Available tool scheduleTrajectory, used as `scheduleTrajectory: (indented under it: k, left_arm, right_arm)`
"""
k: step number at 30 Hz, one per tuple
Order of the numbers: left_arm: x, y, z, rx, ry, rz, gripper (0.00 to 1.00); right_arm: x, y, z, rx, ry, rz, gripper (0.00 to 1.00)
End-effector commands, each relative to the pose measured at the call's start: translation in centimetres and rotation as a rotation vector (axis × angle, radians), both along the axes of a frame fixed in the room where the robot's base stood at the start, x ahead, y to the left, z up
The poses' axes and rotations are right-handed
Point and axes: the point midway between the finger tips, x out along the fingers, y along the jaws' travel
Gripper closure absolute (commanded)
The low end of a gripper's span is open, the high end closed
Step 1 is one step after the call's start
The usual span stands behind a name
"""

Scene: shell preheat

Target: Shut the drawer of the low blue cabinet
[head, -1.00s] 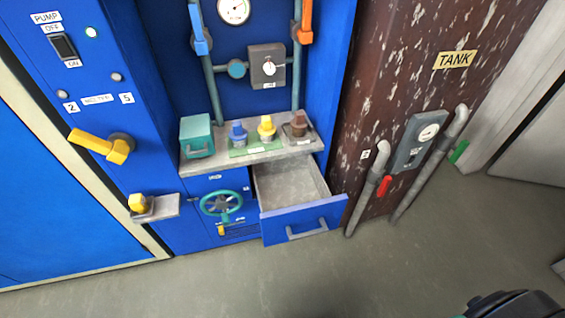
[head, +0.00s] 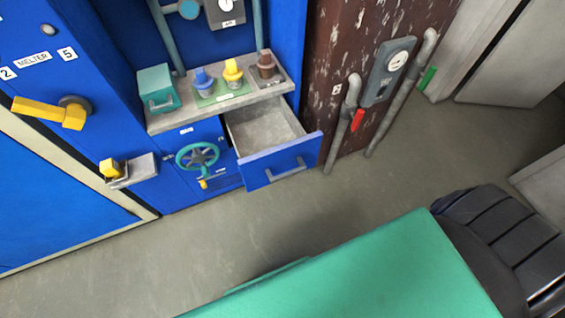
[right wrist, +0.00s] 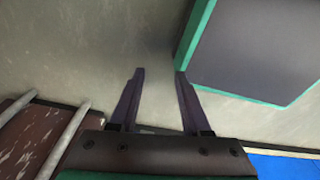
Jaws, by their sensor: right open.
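The drawer (head: 280,163) of the low blue cabinet (head: 190,141) stands pulled out in the head view. It has a blue front, a grey handle (head: 287,171) and a bare grey inside. It sits to the right of a teal handwheel (head: 197,158), under a grey shelf. My right gripper (right wrist: 159,73) shows in the right wrist view, open, with nothing between its two dark fingers and bare floor behind them. It is apart from the drawer, which I cannot make out in that view. My left gripper is in neither view.
A brown tank (head: 327,70) with grey pipes (head: 395,97) stands right of the drawer. Grey floor (head: 340,205) in front of the drawer is clear.

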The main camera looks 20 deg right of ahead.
Motion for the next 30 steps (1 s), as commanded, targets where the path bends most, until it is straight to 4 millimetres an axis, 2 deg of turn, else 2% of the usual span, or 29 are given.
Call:
scheduleTrajectory:
  k: [1,3,5,7,8,9,11,12,15,18,20,23,30]
  left_arm:
    - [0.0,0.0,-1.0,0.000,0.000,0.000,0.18]
    - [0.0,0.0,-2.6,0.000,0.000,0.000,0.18]
    - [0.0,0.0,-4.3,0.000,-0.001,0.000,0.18]
    - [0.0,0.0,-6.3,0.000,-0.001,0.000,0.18]
    - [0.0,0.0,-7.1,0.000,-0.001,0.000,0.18]
    - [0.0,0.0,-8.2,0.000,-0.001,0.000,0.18]
    - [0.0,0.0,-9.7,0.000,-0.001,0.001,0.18]
    - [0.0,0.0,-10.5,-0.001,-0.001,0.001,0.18]
    - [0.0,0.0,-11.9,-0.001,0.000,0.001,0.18]
    - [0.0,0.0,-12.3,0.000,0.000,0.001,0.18]
    - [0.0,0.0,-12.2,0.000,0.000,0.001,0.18]
    - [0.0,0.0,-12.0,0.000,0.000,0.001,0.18]
    - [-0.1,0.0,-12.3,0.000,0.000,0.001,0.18]
  right_arm:
    - [1.0,0.2,-0.5,0.019,-0.046,-0.055,0.75]
    - [3.8,0.8,-0.5,0.080,-0.171,-0.207,1.00]
    - [7.2,1.1,0.5,0.172,-0.317,-0.390,1.00]
    - [11.3,1.1,3.4,0.331,-0.506,-0.623,1.00]
    - [13.0,1.0,5.1,0.413,-0.582,-0.717,1.00]
    - [15.1,0.6,7.9,0.533,-0.680,-0.834,1.00]
    - [17.5,0.1,12.6,0.735,-0.807,-0.984,1.00]
    - [18.7,-0.2,15.9,0.874,-0.874,-1.063,1.00]
    - [20.4,-0.9,23.2,1.181,-0.976,-1.183,1.00]
    - [20.8,-1.2,27.6,1.361,-1.009,-1.226,1.00]
    - [21.0,-1.2,28.7,1.402,-1.014,-1.233,1.00]
    - [21.9,-1.2,29.1,1.411,-1.015,-1.234,1.00]
    - [26.7,-1.1,29.1,1.409,-1.017,-1.232,1.00]
